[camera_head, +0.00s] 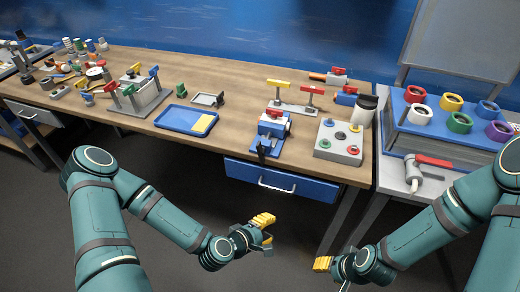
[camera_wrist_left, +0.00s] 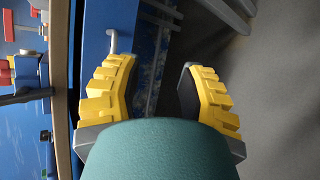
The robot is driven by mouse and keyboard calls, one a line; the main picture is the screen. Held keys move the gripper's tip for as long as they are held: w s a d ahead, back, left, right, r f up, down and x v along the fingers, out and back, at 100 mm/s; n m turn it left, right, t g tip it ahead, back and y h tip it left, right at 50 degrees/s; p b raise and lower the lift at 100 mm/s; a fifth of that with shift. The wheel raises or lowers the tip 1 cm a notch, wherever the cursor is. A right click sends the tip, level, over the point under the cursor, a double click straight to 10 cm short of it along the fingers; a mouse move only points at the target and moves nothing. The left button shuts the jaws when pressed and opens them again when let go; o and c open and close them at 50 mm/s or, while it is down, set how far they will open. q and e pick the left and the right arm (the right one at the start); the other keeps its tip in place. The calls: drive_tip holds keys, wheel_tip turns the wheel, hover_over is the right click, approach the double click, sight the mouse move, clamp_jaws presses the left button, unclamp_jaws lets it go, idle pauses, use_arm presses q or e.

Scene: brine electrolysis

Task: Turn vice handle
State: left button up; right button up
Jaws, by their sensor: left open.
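The blue vice (camera_head: 271,131) stands on the wooden bench near its front edge, right of centre. Its dark handle (camera_head: 263,149) is at the front end, facing me. A blue and red piece, likely part of the vice, shows at the left edge of the left wrist view (camera_wrist_left: 26,72). My left gripper (camera_head: 267,232) is open and empty, in front of the bench and below the vice. Its yellow fingers also show apart in the left wrist view (camera_wrist_left: 160,92). My right gripper (camera_head: 325,265) is low at the bottom right; its finger opening is not clear.
A blue drawer (camera_head: 280,181) with a pale handle is under the bench between my left gripper and the vice. A blue tray (camera_head: 186,119) lies left of the vice, and a grey button box (camera_head: 339,142) stands right of it. A side table holds coloured rings (camera_head: 451,102).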

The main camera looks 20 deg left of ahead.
use_arm(q)
wheel_tip(320, 180, up, 5)
drive_tip(key=n+t+p, duration=0.2)
drive_tip(key=n+t, duration=0.1)
drive_tip(key=n, duration=0.7)
drive_tip(key=n+t+y+p, duration=0.1)
drive_tip(key=n+t+y, duration=0.45)
drive_tip(key=n, duration=0.65)
approach(259, 156)
drive_tip(key=shift+g, duration=0.45)
drive_tip(key=w+b, duration=0.5)
drive_tip(key=w, duration=0.2)
drive_tip(key=w+b, duration=0.3)
drive_tip(key=w, duration=0.1)
drive_tip(key=shift+d+r+b, duration=0.25)
drive_tip(key=shift+r+b, duration=0.1)
clamp_jaws()
